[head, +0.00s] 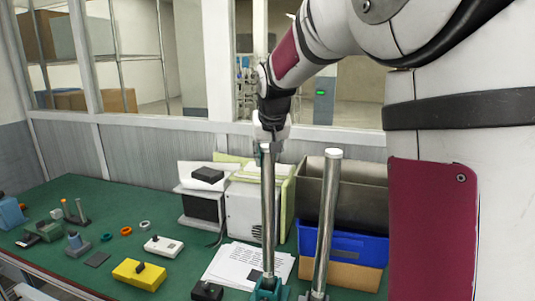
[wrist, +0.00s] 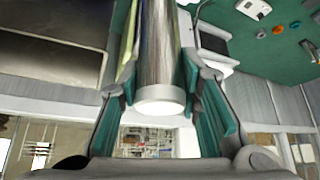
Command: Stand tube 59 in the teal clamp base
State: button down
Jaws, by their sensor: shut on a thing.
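A long metal tube (head: 268,205) stands about upright in the head view, its top end at my gripper (head: 267,148). My gripper is shut on this tube; in the wrist view the teal finger pads lie on both sides of the tube (wrist: 160,50), with its pale end face toward the camera. The tube's lower end meets the teal clamp base (head: 268,291) at the bottom edge of the head view. I cannot tell whether it is fully seated. No number is legible on the tube.
A second metal tube (head: 327,215) stands just right in a grey base (head: 314,296). Behind are a blue bin (head: 343,245), a dark box (head: 352,190) and a white box (head: 241,208). Papers (head: 235,262) and a yellow block (head: 139,274) lie left on the green table (head: 115,215).

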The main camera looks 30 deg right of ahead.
jog(key=shift+f, duration=0.3)
jog(key=c, duration=1.4)
grip_release()
jog(key=shift+c, duration=0.2)
jog(key=shift+f, duration=0.1)
jog(key=p+v, duration=0.5)
jog(key=v, duration=0.6)
